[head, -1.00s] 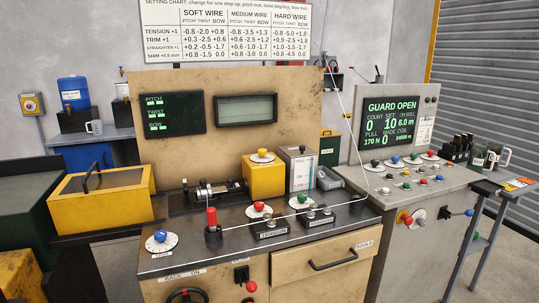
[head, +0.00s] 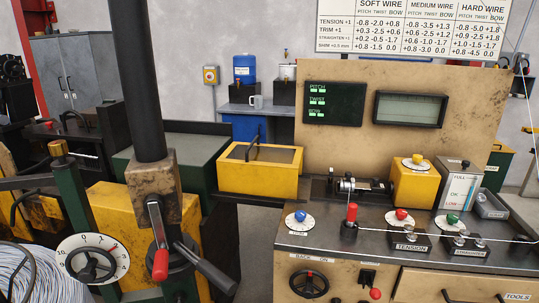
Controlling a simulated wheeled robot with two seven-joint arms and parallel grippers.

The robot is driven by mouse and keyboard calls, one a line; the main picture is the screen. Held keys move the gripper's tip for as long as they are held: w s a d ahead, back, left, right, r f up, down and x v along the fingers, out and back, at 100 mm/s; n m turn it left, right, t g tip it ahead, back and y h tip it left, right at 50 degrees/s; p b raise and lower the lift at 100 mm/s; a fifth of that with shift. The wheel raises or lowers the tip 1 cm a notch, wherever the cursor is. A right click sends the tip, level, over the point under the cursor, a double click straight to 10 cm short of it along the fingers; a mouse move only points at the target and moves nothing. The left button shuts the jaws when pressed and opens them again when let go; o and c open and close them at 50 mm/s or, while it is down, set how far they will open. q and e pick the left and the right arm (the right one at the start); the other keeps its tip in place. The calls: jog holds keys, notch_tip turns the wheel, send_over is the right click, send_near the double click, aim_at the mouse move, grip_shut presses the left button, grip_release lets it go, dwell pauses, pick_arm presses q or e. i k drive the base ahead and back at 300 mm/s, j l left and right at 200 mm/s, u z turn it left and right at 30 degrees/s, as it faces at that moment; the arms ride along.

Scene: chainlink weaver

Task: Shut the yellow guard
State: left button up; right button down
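The yellow guard (head: 230,178) is a box-shaped cover with a dark panel in its top and a black handle (head: 252,146). It stands left of the bench, to the left of the dark wire mechanism (head: 357,186), which is uncovered. A yellow block (head: 413,181) with a dial on top stands right of the mechanism. Neither of my grippers is in view, and nothing is seen touching the guard.
A dark post (head: 149,70) with a brown clamp block and red-tipped lever (head: 160,264) stands in the left foreground, beside a numbered dial (head: 73,243) and a wire coil (head: 20,275). Knobs and a red-handled lever (head: 352,212) stand on the bench top (head: 315,238).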

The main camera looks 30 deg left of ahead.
aim_at(273, 171)
jog(key=i+j+u, duration=0.3)
jog(key=i, duration=0.15)
jog(key=i+u, duration=0.25)
jog(key=i, duration=0.2)
